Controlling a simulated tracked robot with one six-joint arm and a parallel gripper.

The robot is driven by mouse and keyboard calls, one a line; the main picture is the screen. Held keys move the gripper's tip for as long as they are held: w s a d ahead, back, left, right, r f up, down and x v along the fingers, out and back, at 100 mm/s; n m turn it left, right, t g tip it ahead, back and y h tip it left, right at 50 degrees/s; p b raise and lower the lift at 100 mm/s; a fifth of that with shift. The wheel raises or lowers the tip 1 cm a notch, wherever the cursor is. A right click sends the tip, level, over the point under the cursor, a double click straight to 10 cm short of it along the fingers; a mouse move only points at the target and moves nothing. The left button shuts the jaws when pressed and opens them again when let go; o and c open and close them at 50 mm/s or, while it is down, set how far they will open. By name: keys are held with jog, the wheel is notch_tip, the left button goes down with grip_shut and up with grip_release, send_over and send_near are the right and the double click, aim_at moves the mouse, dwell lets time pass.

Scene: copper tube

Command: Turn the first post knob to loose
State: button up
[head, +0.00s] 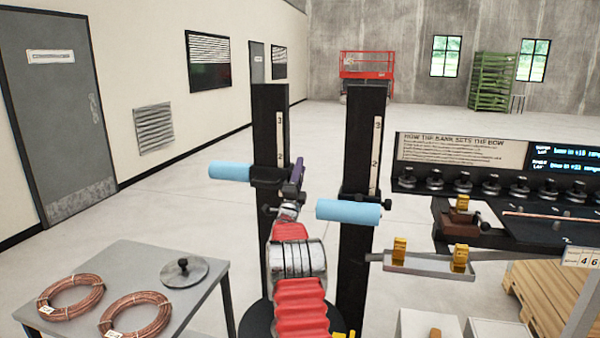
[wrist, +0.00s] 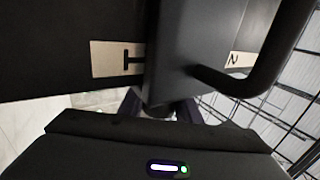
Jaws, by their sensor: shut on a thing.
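The first post (head: 271,120) is a tall black upright with a numbered scale, left of a similar second post (head: 366,135). A black collar (head: 265,174) carrying a light blue roller (head: 230,170) sits on the first post. My gripper (head: 293,188) is at the right side of this collar, with my red-sleeved arm below it. In the wrist view, my gripper (wrist: 160,107) is shut on the dark post knob (wrist: 157,111) under the collar block (wrist: 192,50). The knob is mostly hidden, and its turned position cannot be told.
The second post's blue roller (head: 347,211) and black knob (head: 386,204) are close on the right. A grey table (head: 135,262) with copper coils (head: 72,297) stands at left. A bench (head: 440,220) with several knobs and a screen stands at right.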

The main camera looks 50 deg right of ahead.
jog(key=shift+f+h, duration=0.2)
jog(key=shift+h, duration=0.2)
jog(key=o, duration=1.1)
jog(key=shift+r, duration=0.15)
jog(key=shift+c, duration=0.2)
jog(key=shift+s+a, duration=0.1)
jog(key=shift+a, duration=0.05)
jog(key=v, duration=1.3)
jog(key=shift+f, duration=0.4)
jog(key=shift+a, duration=0.1)
